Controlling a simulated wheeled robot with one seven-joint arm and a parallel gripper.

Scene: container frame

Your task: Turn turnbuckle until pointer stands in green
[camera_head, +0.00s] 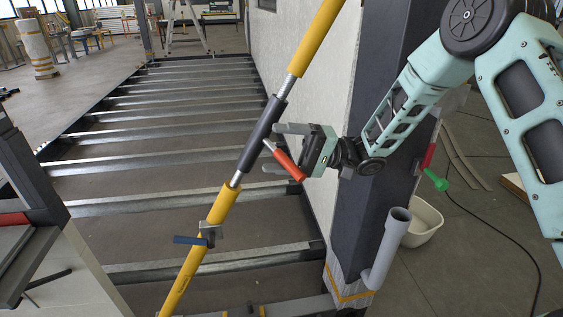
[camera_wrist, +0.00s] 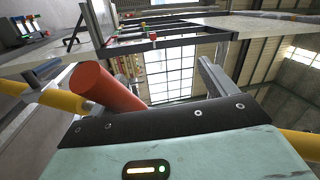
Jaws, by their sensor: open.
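The turnbuckle is a dark sleeve (camera_head: 262,136) with silver threaded rods at both ends, set in a slanting yellow strut (camera_head: 312,42). A red-gripped handle (camera_head: 287,163) sticks out from the sleeve, down and to the right; its red grip also shows large in the wrist view (camera_wrist: 106,88), left of the palm. My gripper (camera_head: 270,148) is open, with its fingers pointing at the sleeve from the right. The handle crosses the space between the fingers in the head view; whether it lies between them in depth is unclear. I cannot make out a pointer or green zone.
A clamp with a blue lever (camera_head: 189,240) sits lower on the strut. A dark post (camera_head: 375,130) stands right behind my gripper, with a grey pipe (camera_head: 387,245) and white tub (camera_head: 424,222) at its foot. Metal joists (camera_head: 160,148) span the open floor frame.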

